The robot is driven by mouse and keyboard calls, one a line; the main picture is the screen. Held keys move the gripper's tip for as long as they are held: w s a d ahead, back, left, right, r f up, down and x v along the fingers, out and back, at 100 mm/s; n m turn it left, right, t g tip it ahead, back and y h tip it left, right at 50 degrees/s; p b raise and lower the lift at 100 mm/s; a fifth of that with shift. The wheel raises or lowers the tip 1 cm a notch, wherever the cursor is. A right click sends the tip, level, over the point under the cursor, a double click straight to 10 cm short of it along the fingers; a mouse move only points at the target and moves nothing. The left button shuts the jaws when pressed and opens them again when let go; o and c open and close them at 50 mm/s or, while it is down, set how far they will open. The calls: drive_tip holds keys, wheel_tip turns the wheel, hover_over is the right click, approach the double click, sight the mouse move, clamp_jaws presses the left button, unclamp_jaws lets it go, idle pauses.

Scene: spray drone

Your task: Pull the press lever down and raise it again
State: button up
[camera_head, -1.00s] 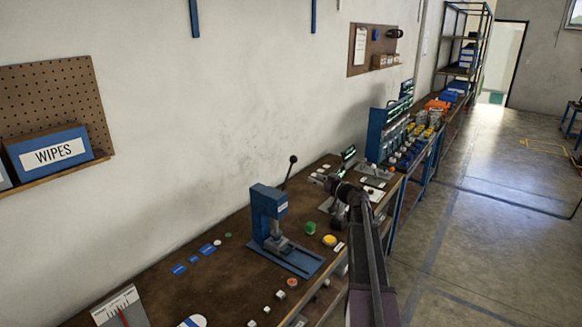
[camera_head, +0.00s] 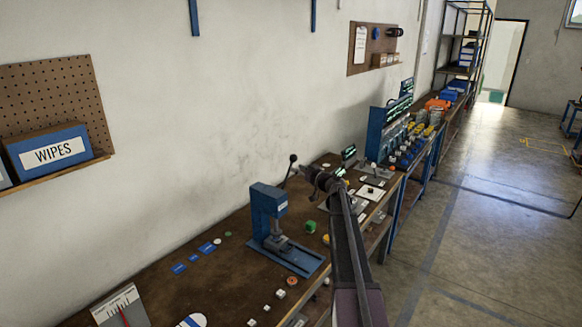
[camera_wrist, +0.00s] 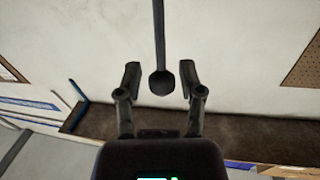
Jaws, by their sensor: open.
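The blue press (camera_head: 262,208) stands upright on the brown workbench in the head view. Its dark lever (camera_head: 290,167) slants up and right to a round black knob (camera_head: 293,158). In the wrist view the lever's rod (camera_wrist: 158,35) comes down from the top edge, and its knob (camera_wrist: 161,84) lies between my two fingers. My gripper (camera_wrist: 160,72) is open, with a visible gap on each side of the knob. In the head view my gripper (camera_head: 306,172) is just right of the knob; whether it touches is too small to tell.
The workbench (camera_head: 228,278) carries small blue labels (camera_head: 208,248), a green block (camera_head: 310,226) and a gauge (camera_head: 120,308). A blue rack (camera_head: 378,132) stands farther back. The wall (camera_head: 220,100) is close behind the press. Open floor (camera_head: 480,250) lies to the right.

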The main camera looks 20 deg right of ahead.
sight(291, 165)
drive_tip(key=shift+x, duration=2.25)
clamp_jaws()
